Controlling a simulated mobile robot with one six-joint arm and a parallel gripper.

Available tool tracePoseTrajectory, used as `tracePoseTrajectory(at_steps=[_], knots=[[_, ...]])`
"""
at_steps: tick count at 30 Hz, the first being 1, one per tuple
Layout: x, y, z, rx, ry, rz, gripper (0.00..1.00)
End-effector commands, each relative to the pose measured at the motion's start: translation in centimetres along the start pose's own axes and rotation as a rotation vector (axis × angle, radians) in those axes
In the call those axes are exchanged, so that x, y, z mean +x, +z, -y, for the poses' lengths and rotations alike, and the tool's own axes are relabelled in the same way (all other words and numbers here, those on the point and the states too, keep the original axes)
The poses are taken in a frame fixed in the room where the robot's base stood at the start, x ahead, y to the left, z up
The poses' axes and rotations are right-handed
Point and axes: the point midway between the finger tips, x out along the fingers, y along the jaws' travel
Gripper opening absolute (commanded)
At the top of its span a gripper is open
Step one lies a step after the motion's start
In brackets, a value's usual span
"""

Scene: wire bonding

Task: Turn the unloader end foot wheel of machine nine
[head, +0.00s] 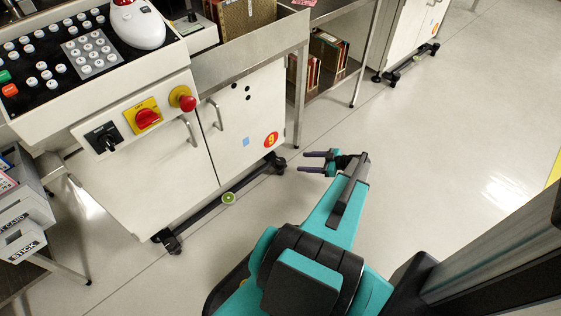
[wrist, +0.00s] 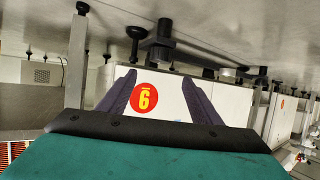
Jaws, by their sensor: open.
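Machine nine is the white cabinet (head: 245,120) with an orange-red disc marked 9 (head: 271,139); the disc also shows upside down in the wrist view (wrist: 145,98). A dark bar runs low along its front, with a black foot wheel (head: 277,163) at the right end and another foot (head: 168,240) at the left end. My gripper (head: 303,162) is open and empty, low over the floor, just right of the right foot, fingers pointing at it with a gap. In the wrist view, dark foot parts (wrist: 165,35) stand beyond the fingertips. Which end is the unloader is not labelled.
A green-rimmed round piece (head: 228,198) sits on the bar. A control panel with a red emergency button (head: 187,103) is above. Labelled trays (head: 22,215) stand at left, a shelf with binders (head: 325,55) behind, another machine (head: 410,35) further back. Floor at right is clear.

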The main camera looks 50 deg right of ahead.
Motion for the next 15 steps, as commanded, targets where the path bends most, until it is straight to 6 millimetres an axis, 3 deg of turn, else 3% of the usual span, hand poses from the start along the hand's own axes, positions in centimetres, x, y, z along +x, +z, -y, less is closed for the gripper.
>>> tracePoseTrajectory(at_steps=[8, 15], knots=[[1.6, 0.1, 0.1, -0.001, -0.003, 0.000, 0.58], [4.6, 0.2, 0.1, 0.000, -0.003, 0.000, 0.58]])
